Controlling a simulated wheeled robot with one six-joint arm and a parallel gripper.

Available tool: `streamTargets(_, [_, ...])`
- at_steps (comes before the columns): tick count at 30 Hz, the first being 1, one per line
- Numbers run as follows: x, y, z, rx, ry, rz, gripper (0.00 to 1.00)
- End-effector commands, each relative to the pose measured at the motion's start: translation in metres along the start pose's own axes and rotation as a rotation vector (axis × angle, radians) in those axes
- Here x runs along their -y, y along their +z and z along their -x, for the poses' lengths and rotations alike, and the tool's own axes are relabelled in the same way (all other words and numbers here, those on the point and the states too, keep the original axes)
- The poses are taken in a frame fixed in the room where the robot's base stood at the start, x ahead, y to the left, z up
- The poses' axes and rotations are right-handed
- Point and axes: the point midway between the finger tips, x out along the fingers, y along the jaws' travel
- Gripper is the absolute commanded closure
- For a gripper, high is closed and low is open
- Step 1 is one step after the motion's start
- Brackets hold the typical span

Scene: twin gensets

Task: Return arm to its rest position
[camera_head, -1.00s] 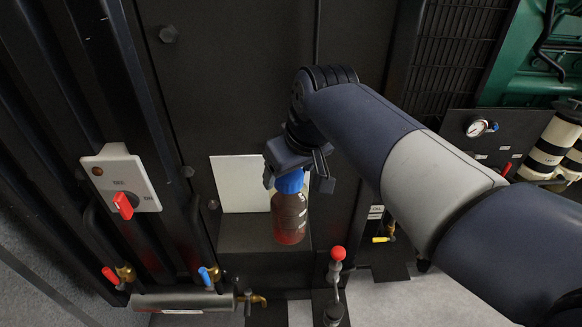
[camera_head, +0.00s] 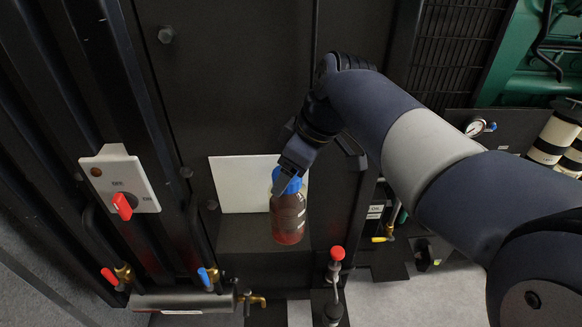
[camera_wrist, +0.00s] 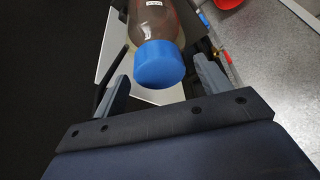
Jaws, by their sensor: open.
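My gripper (camera_head: 292,168) is at the end of my arm, beside and just above the blue cap of a bottle in the head view. In the wrist view my gripper (camera_wrist: 160,88) has its two fingers spread apart, with the blue cap between and beyond them. The bottle (camera_head: 288,217) holds reddish-brown liquid and stands upright on a dark ledge in front of a white panel. It also shows in the wrist view (camera_wrist: 156,22). Whether a finger touches the cap cannot be told.
A white switch plate (camera_head: 119,178) with a red knob is at the left. Red (camera_head: 109,276) and blue (camera_head: 205,277) valve handles sit on a pipe below. A red-knobbed lever (camera_head: 337,254) stands right of the bottle. A gauge (camera_head: 475,128) and a striped cylinder (camera_head: 555,137) are at the right.

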Motion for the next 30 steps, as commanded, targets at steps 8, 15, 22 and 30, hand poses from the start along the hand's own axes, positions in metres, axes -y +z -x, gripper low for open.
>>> streamTargets(8, [-0.0020, -0.0002, 0.0002, 0.000, -0.079, 0.188, 0.28])
streamTargets(15, [-0.0018, -0.0002, 0.0002, -0.001, -0.083, 0.200, 0.28])
streamTargets(22, [-0.0017, -0.0002, 0.0001, 0.000, -0.082, 0.199, 0.47])
streamTargets(30, [-0.0017, -0.0002, 0.0001, 0.000, -0.082, 0.198, 0.69])
